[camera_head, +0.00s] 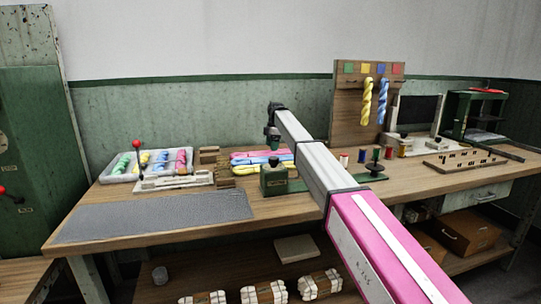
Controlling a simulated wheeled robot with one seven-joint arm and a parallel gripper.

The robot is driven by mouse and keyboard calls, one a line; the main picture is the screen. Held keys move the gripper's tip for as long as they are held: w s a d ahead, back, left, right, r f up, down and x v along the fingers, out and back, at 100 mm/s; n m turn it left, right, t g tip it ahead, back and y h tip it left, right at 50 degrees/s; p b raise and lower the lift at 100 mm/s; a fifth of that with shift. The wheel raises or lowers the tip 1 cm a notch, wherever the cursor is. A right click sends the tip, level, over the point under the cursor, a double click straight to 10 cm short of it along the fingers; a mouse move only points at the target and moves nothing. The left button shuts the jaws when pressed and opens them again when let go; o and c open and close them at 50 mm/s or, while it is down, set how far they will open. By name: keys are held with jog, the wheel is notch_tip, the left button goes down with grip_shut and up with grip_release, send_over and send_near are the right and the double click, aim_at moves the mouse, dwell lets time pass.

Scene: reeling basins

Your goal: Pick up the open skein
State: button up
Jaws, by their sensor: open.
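My arm reaches from the lower right to the middle of the table, and my gripper (272,145) points down at its far end. It is small in this view, and the gap between its fingers is hard to make out. Just below it in the picture lie flat, loose skeins (246,157) in pink, blue and yellow, partly hidden by the gripper and a green device. I cannot tell which one is the open skein. No skein shows in my gripper. Twisted yellow (366,102) and blue (382,101) skeins hang on an upright wooden board.
A green device (273,180) stands in front of the loose skeins. A white tray (113,178) with coloured twisted skeins is at the left. A grey mat (150,217) lies clear at the front left. Spools (361,156) and a wooden rack (465,160) stand right.

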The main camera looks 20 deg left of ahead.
jog(key=f, duration=0.3)
jog(key=shift+s+a+f, duration=0.1)
jog(key=shift+a+f, duration=0.2)
jog(key=c, duration=0.7)
